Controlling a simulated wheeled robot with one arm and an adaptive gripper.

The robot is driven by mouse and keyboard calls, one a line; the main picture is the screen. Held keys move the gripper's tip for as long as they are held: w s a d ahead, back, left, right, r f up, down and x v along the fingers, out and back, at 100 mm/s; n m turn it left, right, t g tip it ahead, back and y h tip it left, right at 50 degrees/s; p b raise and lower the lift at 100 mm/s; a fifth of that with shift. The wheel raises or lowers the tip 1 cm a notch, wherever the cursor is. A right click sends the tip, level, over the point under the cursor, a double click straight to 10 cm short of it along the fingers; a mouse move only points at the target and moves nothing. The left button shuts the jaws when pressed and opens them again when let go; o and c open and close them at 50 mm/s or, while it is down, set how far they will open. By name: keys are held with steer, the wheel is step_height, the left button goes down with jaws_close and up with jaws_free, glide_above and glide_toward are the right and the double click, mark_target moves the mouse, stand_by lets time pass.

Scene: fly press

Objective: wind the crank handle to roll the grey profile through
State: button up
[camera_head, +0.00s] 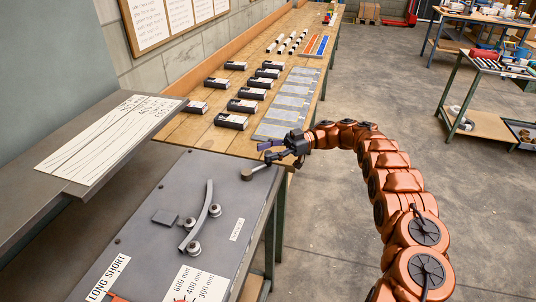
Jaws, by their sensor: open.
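The grey profile (207,218) is a curved bar lying across the grey machine top, among round rollers (214,210). Two more rollers sit on the near side of the bar. The crank (247,174) shows as a round grey hub with a short arm at the right edge of the machine top, its arm running right beneath my gripper. My gripper (266,151) is open, its fingers pointing left just above and beyond the crank. The crank's far end is partly hidden by the gripper, and I cannot tell whether they touch.
The grey machine top (135,235) carries a square block (165,217) and labels. A raised grey shelf with a marked sheet (110,140) stands at left. A wooden bench (180,130) behind holds several black boxes and grey plates.

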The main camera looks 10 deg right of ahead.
step_height(320, 180, up, 9)
steer(key=shift+f, duration=0.1)
stand_by(0.3)
